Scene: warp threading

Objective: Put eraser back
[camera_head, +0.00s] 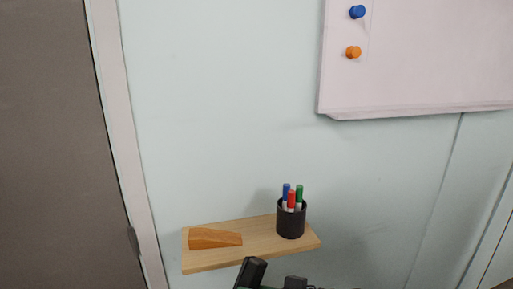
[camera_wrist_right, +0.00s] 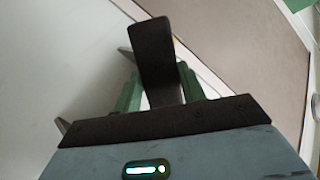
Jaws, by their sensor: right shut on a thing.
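A wooden shelf (camera_head: 255,236) is fixed to the pale wall. A wooden block with a sloped top (camera_head: 215,239) lies on its left part. A dark gripper (camera_head: 273,279), which looks like my right one, shows at the bottom edge of the head view, below the shelf's front edge. In the right wrist view my right gripper (camera_wrist_right: 155,65) is shut, with green parts showing on both sides of its dark finger. What it holds is mostly hidden; it seems to be the eraser (camera_wrist_right: 131,95), but I cannot tell its full shape. My left gripper is not in view.
A black cup (camera_head: 290,223) with blue, red and green markers stands on the shelf's right part. A whiteboard (camera_head: 420,60) with a blue magnet (camera_head: 357,12) and an orange magnet (camera_head: 353,52) hangs at upper right. A brown door (camera_head: 50,150) is at left. Bare shelf shows between block and cup.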

